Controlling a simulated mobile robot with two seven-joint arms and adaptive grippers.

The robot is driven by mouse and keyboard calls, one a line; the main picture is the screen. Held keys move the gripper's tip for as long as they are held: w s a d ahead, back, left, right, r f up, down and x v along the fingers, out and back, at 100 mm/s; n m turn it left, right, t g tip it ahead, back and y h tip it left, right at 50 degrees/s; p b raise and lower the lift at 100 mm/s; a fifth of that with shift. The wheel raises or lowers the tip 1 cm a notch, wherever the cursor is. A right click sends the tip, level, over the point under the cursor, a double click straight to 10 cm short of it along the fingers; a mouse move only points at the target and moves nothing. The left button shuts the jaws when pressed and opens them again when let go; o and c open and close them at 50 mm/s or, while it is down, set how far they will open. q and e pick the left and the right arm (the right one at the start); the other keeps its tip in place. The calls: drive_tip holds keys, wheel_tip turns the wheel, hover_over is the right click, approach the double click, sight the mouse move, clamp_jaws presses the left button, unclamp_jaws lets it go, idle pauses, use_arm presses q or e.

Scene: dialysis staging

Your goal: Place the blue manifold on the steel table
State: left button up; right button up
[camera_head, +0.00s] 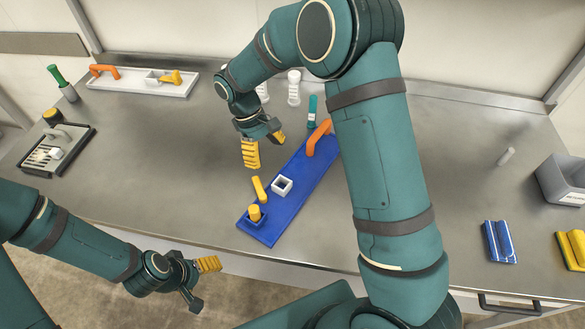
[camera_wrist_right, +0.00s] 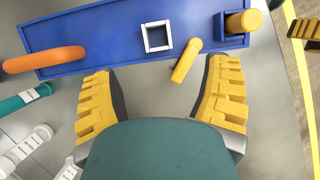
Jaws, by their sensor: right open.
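The blue manifold (camera_head: 300,192) is a long blue board lying flat on the steel table (camera_head: 180,160), one end close to the front edge. It carries an orange handle (camera_wrist_right: 45,58), a white square frame (camera_wrist_right: 157,36) and a yellow cylinder (camera_wrist_right: 243,21) in a blue socket. A yellow lever (camera_wrist_right: 186,61) sticks out over its side. My right gripper (camera_head: 266,147) is open and empty beside the manifold's long side; its fingers point toward the board in the wrist view (camera_wrist_right: 160,85). My left gripper (camera_head: 203,283) looks open and empty, low at the table's front edge.
White-capped bottles (camera_head: 294,88) and a teal tube (camera_head: 312,111) stand behind the manifold. A white tray (camera_head: 140,88) and a dark tray (camera_head: 75,145) sit at left. A grey bin (camera_head: 562,180) and a blue block (camera_head: 499,242) are at right. The left-centre table is clear.

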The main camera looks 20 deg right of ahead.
sight(298, 172)
drive_tip(key=x, duration=0.2)
drive_tip(key=b+x, duration=0.1)
drive_tip(key=x, duration=0.4)
drive_tip(key=shift+s+d+f, duration=0.1)
drive_tip(key=shift+d+f, duration=0.05)
drive_tip(key=shift+d, duration=0.2)
drive_tip(key=shift+d+b+x, duration=0.1)
drive_tip(key=shift+b+x, duration=0.3)
drive_tip(key=shift+x, duration=0.95)
drive_tip(key=shift+d+b+x, duration=0.15)
drive_tip(key=shift+b+x, duration=0.25)
drive_tip(key=shift+x, duration=0.9)
drive_tip(key=c, duration=1.3)
